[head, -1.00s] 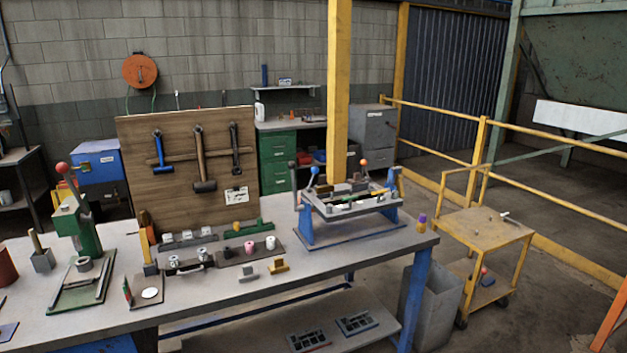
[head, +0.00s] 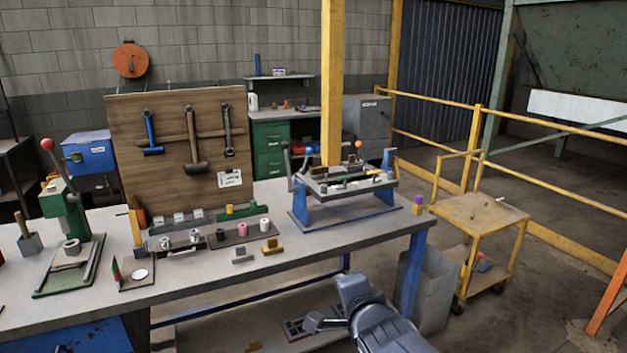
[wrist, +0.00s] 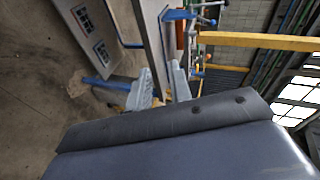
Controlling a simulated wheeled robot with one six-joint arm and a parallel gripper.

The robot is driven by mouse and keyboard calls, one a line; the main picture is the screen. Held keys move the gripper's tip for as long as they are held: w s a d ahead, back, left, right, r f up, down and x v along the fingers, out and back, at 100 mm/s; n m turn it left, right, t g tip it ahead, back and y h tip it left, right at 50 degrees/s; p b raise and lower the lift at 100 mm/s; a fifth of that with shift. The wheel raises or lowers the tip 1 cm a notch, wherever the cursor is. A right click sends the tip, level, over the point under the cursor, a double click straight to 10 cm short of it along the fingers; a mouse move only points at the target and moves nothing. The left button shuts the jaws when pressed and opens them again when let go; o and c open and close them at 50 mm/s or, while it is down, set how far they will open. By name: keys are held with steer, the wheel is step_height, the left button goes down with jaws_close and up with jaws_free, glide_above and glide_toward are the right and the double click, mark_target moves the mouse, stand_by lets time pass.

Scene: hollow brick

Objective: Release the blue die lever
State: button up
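The die fixture (head: 345,187) stands on blue legs at the right end of the workbench. A lever with a blue ball knob (head: 309,151) rises from its left side, tilted. A lever with an orange knob (head: 358,146) stands at its back right. The fixture is small, so its latch details cannot be made out. My gripper (wrist: 160,88) shows two pale grey fingers spread apart in the wrist view, with nothing seen between them. In the head view my arm is low in front of the bench, well short of the fixture. The wrist view is rolled sideways.
The workbench (head: 330,222) holds a green press (head: 66,212) at the left and small parts in the middle. A yellow post (head: 332,80) appears behind the fixture. A grey bin (head: 432,292) and yellow cart (head: 487,213) stand right of the bench. Its lower shelf (head: 225,325) is below.

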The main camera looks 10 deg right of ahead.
steer(key=w+m+t, duration=0.1)
steer(key=w+r+m+y+b, duration=0.1)
steer(key=w+m+t, duration=0.1)
steer(key=shift+w+r+m+t, duration=0.25)
steer(key=shift+r+m+t, duration=0.05)
steer(key=shift+m, duration=0.1)
jaws_close()
steer(key=shift+w+a+r+m+t+y+b, duration=0.1)
steer(key=shift+w+r+m+t+y+b, duration=0.25)
steer(key=shift+r+m+y, duration=0.2)
